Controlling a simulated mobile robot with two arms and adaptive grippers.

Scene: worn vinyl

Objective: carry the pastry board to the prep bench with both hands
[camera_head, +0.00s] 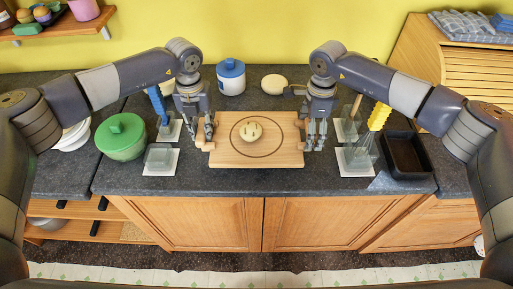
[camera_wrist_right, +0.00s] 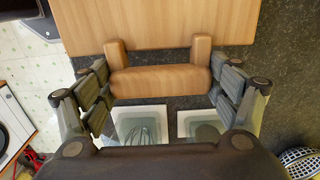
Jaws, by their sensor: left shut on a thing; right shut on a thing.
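The pastry board (camera_head: 287,152) is a light wooden board with a round line on it, level over the dark counter (camera_head: 225,182). I cannot tell whether it touches the counter. A round cream bun-like thing (camera_head: 250,131) sits on it. My right gripper (camera_head: 317,134) is shut on the right handle. In the right wrist view, the wooden handle (camera_wrist_right: 160,82) lies between the fingers of my right gripper, with the board (camera_wrist_right: 155,20) beyond.
Glass containers on white squares flank the board, at left (camera_head: 160,160) and right (camera_head: 356,160). A green lidded pot (camera_head: 121,137) stands at left, a black tray (camera_head: 407,155) at right. A blue-lidded jar (camera_head: 231,78) and a cream round thing (camera_head: 274,83) stand behind.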

